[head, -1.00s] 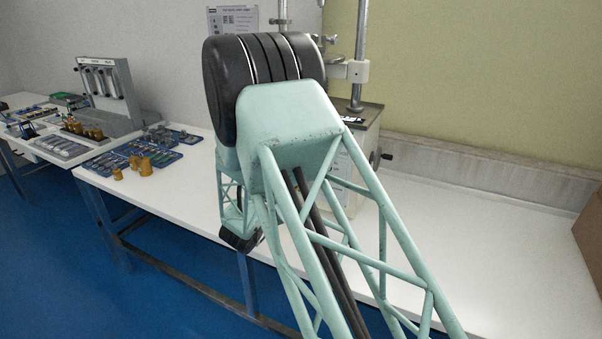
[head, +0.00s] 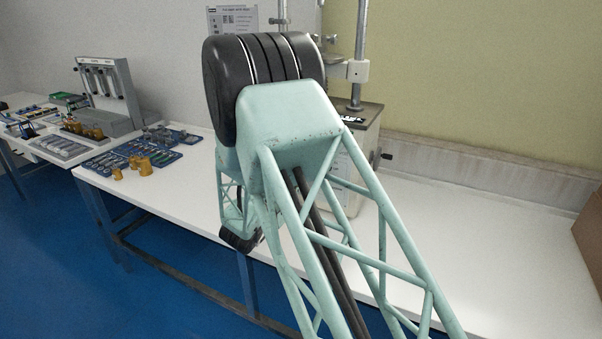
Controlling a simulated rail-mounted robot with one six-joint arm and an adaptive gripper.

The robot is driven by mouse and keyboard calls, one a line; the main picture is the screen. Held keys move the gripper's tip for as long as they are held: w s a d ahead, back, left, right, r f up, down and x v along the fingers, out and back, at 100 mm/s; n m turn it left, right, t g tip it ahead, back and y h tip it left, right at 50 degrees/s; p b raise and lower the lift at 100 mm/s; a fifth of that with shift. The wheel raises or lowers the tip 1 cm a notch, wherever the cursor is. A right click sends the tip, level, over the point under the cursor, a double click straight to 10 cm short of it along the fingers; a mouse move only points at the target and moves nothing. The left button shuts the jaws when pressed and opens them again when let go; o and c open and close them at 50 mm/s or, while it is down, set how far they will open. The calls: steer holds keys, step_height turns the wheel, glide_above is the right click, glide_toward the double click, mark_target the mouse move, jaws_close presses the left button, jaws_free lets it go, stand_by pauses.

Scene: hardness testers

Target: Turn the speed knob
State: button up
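A hardness tester (head: 366,135) stands on the white bench behind my arm. Its metal columns and the right side of its pale base show, while my arm hides most of its front. A small dark knob or handle (head: 383,154) sticks out from the right side of the base. I cannot tell whether it is the speed knob, and no other knob shows clearly. My green lattice arm fills the middle of the head view. My gripper is not visible, hidden behind the arm.
The white bench (head: 480,250) is clear to the right, with a brown box (head: 590,232) at the right edge. Blue trays (head: 165,137) of small parts and brass-coloured pieces (head: 145,166) lie at left. A grey tester with tubes (head: 112,85) stands farther left.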

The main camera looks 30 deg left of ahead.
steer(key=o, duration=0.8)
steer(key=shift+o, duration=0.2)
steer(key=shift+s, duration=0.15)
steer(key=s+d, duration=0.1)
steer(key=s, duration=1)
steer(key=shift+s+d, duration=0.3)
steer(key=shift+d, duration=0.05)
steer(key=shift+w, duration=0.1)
